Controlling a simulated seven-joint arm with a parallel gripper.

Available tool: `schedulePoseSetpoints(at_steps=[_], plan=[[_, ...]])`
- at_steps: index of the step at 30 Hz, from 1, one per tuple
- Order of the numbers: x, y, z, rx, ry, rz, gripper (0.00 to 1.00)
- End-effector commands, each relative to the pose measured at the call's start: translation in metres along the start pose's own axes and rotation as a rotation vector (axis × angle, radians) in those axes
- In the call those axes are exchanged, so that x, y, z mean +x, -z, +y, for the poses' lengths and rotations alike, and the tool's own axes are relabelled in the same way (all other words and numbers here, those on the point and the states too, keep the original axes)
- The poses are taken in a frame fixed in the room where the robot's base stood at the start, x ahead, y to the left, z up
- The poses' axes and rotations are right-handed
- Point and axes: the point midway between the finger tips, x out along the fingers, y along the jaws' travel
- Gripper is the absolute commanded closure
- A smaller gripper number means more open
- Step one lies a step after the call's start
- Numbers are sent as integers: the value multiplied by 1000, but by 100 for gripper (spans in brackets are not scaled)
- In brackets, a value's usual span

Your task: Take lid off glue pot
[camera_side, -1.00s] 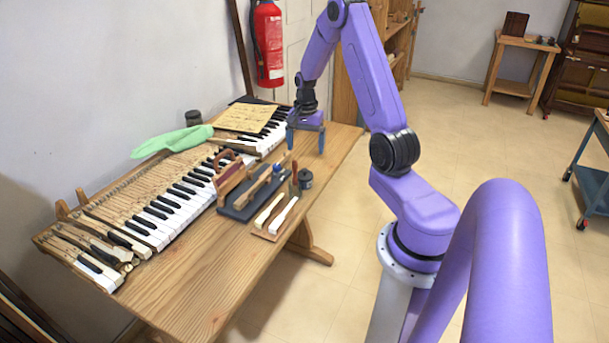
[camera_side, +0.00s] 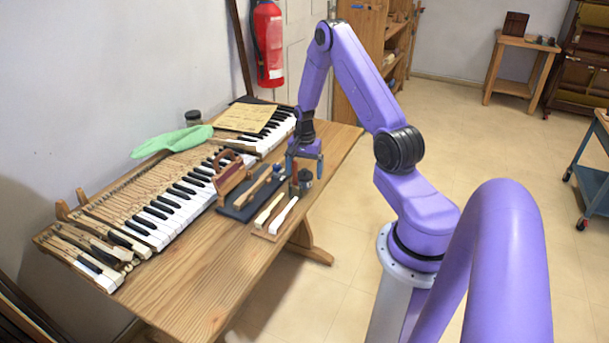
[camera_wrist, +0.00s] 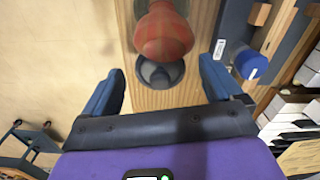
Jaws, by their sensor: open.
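The glue pot looks to be the small dark grey round pot (camera_side: 305,177) near the table's right edge. In the wrist view it shows as a dark round shape (camera_wrist: 160,73) with a paler grey middle, partly covered by a reddish-brown bulb-shaped thing (camera_wrist: 164,33). I cannot make out the lid clearly. My gripper (camera_side: 305,167) is above and close to the pot, pointing down. In the wrist view its blue fingers (camera_wrist: 162,86) are spread, one on each side of the pot, with nothing held between them.
A blue-capped thing (camera_wrist: 250,64) is just right of the fingers in the wrist view. A dark tray (camera_side: 238,212) with wooden tools lies left of the pot. Piano keys (camera_side: 180,205) run along the table (camera_side: 210,270); a green cloth (camera_side: 172,141) lies behind. The table's front is clear.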

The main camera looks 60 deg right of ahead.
Motion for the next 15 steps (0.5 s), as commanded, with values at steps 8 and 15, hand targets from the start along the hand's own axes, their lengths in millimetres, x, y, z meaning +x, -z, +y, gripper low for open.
schedulePoseSetpoints(at_steps=[8, 15], plan=[[0, 0, 0, 0, 0, 0, 46], [0, 0, 0, 0, 0, 0, 66]])
